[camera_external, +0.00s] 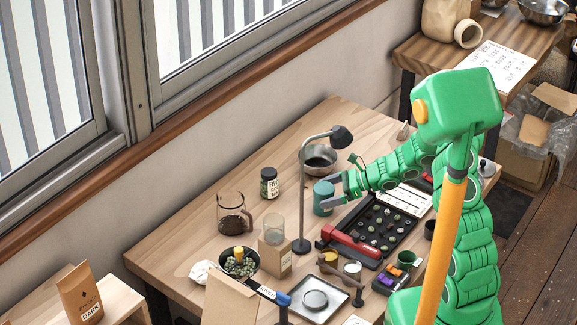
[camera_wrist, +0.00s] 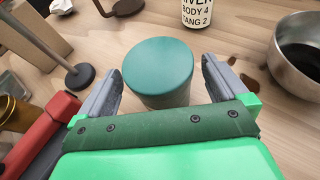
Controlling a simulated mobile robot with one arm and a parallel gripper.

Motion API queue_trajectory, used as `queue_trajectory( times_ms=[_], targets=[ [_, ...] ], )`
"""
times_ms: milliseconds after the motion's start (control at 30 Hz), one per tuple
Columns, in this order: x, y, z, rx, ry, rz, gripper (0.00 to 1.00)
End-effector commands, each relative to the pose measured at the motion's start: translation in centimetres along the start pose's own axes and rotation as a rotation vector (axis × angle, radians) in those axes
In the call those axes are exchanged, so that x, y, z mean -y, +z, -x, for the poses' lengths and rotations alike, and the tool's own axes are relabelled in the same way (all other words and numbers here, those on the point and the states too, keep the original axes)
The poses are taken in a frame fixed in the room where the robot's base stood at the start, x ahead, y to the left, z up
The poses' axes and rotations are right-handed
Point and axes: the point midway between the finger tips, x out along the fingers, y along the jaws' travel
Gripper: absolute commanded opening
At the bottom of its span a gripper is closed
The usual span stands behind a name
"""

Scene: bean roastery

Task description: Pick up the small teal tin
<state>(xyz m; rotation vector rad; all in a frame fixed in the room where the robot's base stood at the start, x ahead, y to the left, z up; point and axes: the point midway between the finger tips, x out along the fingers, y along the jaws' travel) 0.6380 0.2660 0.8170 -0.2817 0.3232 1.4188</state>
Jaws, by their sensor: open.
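The small teal tin (camera_external: 323,198) stands upright on the wooden table, just right of the lamp post in the external view. In the wrist view the teal tin (camera_wrist: 158,72) sits between the two fingers, its lid facing up. My gripper (camera_external: 336,188) is open, with one finger on each side of the tin. In the wrist view my gripper (camera_wrist: 161,84) shows a small gap between each finger and the tin. The lower front of the tin is hidden by the gripper body.
A desk lamp (camera_external: 303,190) stands close to the left. A metal bowl (camera_external: 320,160) is behind the tin, and a labelled jar (camera_external: 269,183) stands farther left. A red-handled tool (camera_external: 350,243) and a black tray of samples (camera_external: 403,234) lie in front and to the right.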

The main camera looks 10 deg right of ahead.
Motion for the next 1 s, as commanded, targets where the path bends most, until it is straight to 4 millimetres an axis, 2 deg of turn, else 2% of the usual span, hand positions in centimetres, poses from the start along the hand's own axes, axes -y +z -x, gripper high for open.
queue_trajectory(
  times_ms=[200,433,833,1000],
  targets=[
    [-0.01,0.02,-1.46,0.0,0.0,0.001,1.0],
    [0.03,0.01,-1.52,0.0,-0.001,0.001,1.0],
    [0.04,0.0,-1.5,0.0,-0.001,0.001,0.4],
    [0.04,0.0,-1.5,0.0,-0.001,0.001,0.39]
  ],
)
